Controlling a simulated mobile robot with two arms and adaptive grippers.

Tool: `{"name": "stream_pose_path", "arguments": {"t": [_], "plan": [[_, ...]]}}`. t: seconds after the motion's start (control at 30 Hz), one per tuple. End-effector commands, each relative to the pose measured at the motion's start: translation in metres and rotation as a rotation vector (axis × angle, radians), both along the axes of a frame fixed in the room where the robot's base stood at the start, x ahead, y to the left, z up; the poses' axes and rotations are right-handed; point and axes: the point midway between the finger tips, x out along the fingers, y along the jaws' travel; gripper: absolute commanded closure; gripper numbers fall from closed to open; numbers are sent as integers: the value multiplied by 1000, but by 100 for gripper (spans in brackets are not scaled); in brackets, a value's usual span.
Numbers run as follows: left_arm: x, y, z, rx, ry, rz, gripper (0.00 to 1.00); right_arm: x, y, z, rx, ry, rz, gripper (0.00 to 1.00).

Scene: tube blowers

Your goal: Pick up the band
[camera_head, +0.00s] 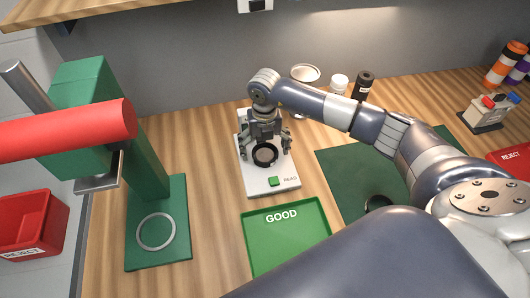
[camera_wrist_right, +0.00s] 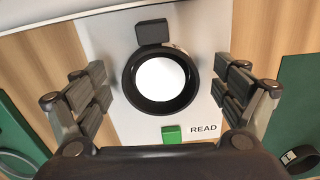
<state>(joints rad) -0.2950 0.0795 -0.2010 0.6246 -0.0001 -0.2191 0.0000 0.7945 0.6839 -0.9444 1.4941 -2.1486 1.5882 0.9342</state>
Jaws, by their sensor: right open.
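Another black ring (camera_head: 378,203) lies on the dark green mat, partly hidden by my arm. My left gripper is not in view.
The READ device (camera_head: 254,185) has a green button (camera_head: 274,181). A green GOOD tray (camera_head: 249,246) is in front. A green stand (camera_head: 175,190) with a red cylinder (camera_head: 60,132) is left, above a red REJECT bin (camera_head: 28,220). Bottles and jars (camera_head: 339,83) stand behind.

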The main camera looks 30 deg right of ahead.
Motion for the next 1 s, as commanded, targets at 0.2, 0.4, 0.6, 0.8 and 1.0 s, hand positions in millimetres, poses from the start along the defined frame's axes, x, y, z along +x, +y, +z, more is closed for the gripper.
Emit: {"name": "stream_pose_path", "arguments": {"t": [0.2, 0.4, 0.6, 0.8, 1.0], "plan": [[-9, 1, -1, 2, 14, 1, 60, 0, 0, 0, 0, 0, 0, 39], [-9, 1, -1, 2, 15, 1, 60, 0, 0, 0, 0, 0, 0, 59], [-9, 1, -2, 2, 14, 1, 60, 0, 0, 0, 0, 0, -1, 59], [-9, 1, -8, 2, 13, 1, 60, 1, -1, 8, -2, -2, -2, 60], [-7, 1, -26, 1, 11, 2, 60, 0, 1, 34, 0, -4, 1, 60]]}}
